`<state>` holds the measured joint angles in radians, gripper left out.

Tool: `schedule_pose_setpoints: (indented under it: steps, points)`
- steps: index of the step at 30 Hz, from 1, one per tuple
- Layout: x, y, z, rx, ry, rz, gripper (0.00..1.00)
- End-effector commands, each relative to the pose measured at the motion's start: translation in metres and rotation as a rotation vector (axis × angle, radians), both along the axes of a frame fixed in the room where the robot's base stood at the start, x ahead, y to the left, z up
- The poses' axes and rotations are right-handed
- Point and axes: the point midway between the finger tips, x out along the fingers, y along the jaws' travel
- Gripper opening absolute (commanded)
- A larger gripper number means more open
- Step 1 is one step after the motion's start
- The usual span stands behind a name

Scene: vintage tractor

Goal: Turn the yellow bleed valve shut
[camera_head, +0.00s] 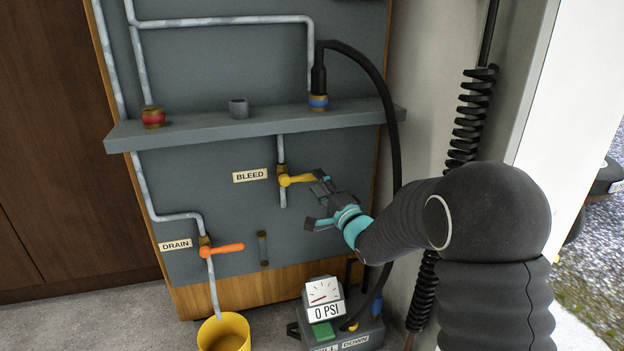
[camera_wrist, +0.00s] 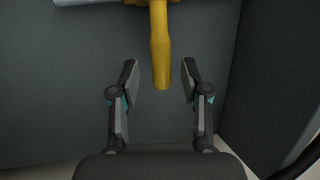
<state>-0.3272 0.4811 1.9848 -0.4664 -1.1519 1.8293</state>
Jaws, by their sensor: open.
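The yellow bleed valve handle (camera_head: 298,180) sticks out to the right from its brass body on a vertical pipe, beside the BLEED label (camera_head: 250,175). My gripper (camera_head: 314,203) is at the handle's right end, in front of the grey panel. In the wrist view the handle (camera_wrist: 160,50) comes down from the top, and its tip lies near the level of my gripper's open fingertips (camera_wrist: 160,72), between them. The fingers show a gap on both sides of the handle. Whether the tip is at the same depth as the fingers, I cannot tell.
A shelf (camera_head: 250,128) juts out above the valve. A black hose (camera_head: 388,110) hangs to the right. The orange drain handle (camera_head: 222,249) is lower left, above a yellow bucket (camera_head: 224,335). A gauge (camera_head: 323,297) reading 0 PSI stands below my gripper.

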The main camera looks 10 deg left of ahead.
Motion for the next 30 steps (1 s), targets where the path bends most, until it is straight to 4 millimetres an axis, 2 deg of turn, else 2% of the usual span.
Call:
schedule_pose_setpoints:
  steps: [3,12,18,30]
  points:
    - [-0.018,-0.018,-0.004,0.000,0.001,-0.002,0.46]
    - [-0.055,-0.050,-0.015,-0.001,0.001,0.000,0.46]
    - [-0.064,-0.058,-0.017,0.000,0.000,0.001,0.46]
    - [-0.065,-0.059,-0.017,-0.016,-0.016,-0.003,0.46]
